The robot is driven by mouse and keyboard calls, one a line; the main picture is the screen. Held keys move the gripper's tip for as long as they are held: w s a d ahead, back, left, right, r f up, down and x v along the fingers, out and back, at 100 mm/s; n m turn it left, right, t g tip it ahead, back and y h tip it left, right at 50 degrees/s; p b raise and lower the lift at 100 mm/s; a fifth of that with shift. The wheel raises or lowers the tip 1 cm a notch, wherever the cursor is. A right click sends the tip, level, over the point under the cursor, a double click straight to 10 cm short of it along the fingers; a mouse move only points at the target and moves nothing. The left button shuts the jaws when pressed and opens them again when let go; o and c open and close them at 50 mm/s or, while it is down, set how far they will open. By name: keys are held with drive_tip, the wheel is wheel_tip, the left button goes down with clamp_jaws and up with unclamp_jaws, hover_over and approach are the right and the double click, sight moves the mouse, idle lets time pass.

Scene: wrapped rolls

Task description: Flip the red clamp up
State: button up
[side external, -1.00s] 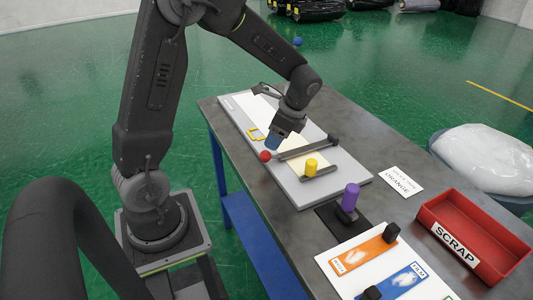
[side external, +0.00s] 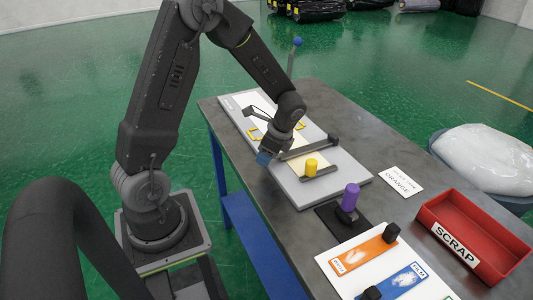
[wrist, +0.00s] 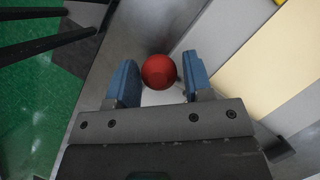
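The red clamp shows as a round red knob (wrist: 159,72) between my fingers in the wrist view. In the side view my gripper hides the knob; the clamp's dark bar (side external: 309,149) lies low across the grey board (side external: 345,180), with a black block at its far end. My gripper (wrist: 159,80) is open, with one blue finger on each side of the knob. In the side view my blue fingertips (side external: 263,158) are at the board's near edge.
A yellow knob (side external: 311,165) stands on a second bar beside the red clamp. A purple knob (side external: 350,197) stands on a dark plate. The tabletop behind the board is clear.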

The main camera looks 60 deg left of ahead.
drive_tip(key=shift+s+d, duration=0.1)
drive_tip(key=shift+d, duration=0.05)
clamp_jaws()
drive_tip(key=shift+r, duration=0.1)
